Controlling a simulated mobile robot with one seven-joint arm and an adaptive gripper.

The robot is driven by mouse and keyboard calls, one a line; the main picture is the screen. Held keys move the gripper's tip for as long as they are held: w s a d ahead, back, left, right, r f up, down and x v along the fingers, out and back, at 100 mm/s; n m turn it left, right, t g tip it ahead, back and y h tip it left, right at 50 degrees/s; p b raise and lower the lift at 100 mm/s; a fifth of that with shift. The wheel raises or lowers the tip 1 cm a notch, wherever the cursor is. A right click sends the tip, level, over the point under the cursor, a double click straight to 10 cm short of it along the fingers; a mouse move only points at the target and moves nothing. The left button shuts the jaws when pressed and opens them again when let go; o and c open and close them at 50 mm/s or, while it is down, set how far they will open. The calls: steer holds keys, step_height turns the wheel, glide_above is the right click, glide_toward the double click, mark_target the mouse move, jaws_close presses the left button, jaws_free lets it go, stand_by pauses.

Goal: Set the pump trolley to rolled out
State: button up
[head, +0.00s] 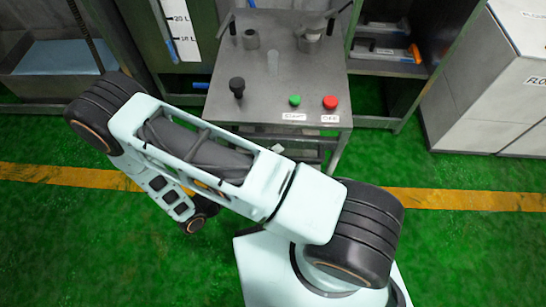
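A grey metal bench or trolley (265,105) stands at top centre. On its top are a black knob (237,87), a green button (295,100) and a red button (330,102), with small labels by the buttons. I cannot tell whether this is the pump trolley; no part is clearly marked as one. A lower shelf shows under its front edge, partly hidden by my arm. My arm crosses the middle of the view and bends back at the left. My gripper does not show; it is hidden below the arm or outside the view.
An open shelf unit (372,68) with an orange-handled tool stands right of the bench. White boxes (490,85) are at far right. A tank with a level scale (182,32) is behind left. Green floor with a yellow line (450,199) is clear at right.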

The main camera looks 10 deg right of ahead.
steer(key=v, duration=1.2)
